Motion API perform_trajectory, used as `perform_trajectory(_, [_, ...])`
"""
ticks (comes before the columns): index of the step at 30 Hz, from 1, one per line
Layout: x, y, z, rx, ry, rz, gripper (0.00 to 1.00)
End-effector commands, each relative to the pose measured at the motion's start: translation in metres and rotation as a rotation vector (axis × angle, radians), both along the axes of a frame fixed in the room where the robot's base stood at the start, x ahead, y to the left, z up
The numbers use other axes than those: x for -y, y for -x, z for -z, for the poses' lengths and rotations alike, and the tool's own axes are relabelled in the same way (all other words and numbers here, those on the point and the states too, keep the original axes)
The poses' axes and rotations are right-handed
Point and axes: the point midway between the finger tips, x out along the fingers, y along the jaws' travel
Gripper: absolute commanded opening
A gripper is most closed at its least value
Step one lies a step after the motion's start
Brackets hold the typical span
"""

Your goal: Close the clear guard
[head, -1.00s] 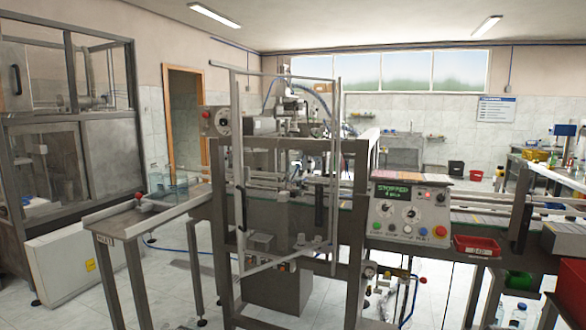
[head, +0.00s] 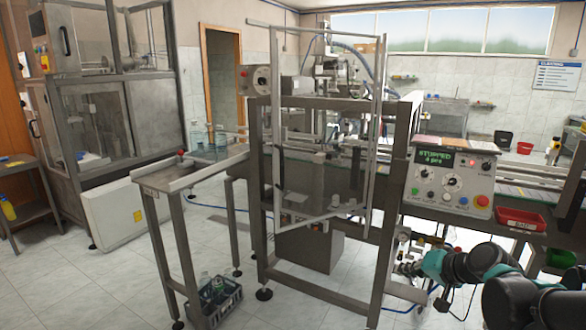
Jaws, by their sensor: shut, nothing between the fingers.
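The clear guard (head: 378,110) is a tall see-through panel in a thin pale metal frame on the front of the steel cap feeder (head: 330,103). Its frame stands at an angle to the machine front, so it looks open. Dark upright handle-like bars show around its lower half, but I cannot tell which belong to it. My arm comes in from the lower right, with dark links and teal joints. My gripper (head: 409,268) is small at the arm's left end, low beside the machine's right leg, shut and empty, apart from the guard. Fittings behind blur its fingers.
A control panel (head: 453,185) reading STOPPED and a red bin (head: 520,220) stand right of the guard. A side table (head: 160,178) juts out at the left, with a dark crate (head: 215,300) beneath. Tiled floor is open in front. Hoses and a gauge (head: 403,236) hang near my gripper.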

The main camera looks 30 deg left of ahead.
Motion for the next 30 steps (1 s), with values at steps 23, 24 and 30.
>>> perform_trajectory(23, [-0.259,-0.011,-0.19,-0.275,-0.867,0.0,0.0])
perform_trajectory(24, [-0.263,-0.012,-0.19,-0.275,-0.867,0.0,0.0])
perform_trajectory(30, [-0.297,-0.026,-0.189,-0.273,-0.865,0.0,0.0])
